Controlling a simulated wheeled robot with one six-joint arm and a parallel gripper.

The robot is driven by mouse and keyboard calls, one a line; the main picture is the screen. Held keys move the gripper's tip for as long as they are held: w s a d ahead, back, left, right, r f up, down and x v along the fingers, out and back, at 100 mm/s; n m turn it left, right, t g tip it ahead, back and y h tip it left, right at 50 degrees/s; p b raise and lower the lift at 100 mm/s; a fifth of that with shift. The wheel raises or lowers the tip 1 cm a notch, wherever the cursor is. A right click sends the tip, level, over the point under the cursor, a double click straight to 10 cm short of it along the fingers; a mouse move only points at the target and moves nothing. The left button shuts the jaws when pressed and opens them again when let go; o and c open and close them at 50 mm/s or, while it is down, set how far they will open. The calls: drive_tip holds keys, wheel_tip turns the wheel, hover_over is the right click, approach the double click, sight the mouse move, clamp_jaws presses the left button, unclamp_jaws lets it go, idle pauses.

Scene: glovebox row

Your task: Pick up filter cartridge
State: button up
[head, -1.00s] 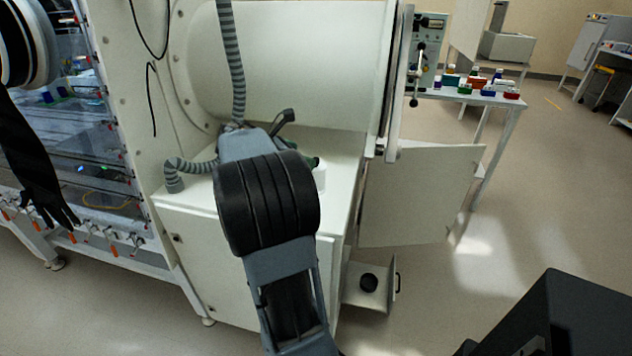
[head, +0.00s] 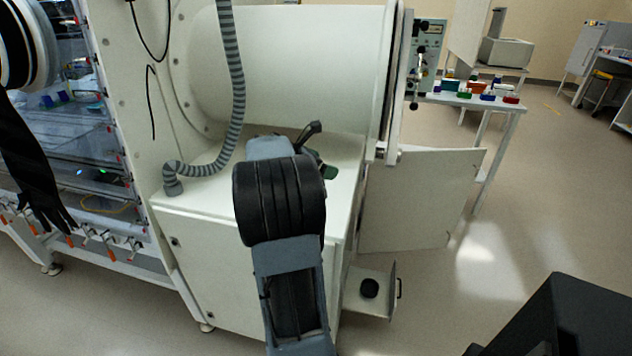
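My gripper (head: 318,152) is over the white cabinet top (head: 222,187), mostly hidden behind my own thick dark wrist. Only a dark, bent piece and a small green part show past the wrist's right side. I cannot see whether its fingers are open or shut. No filter cartridge can be made out for sure. A small white cylinder that stood at the wrist's right side earlier does not show now; my arm may cover it.
A ribbed grey hose (head: 233,90) rises just left of my arm. A large white cylinder chamber (head: 290,65) stands behind. An open door panel (head: 420,200) and an open drawer (head: 388,300) with a black round thing (head: 369,288) are at right. A glovebox is at left.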

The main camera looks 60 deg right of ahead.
drive_tip(key=c, duration=1.3)
drive_tip(key=shift+r, duration=0.1)
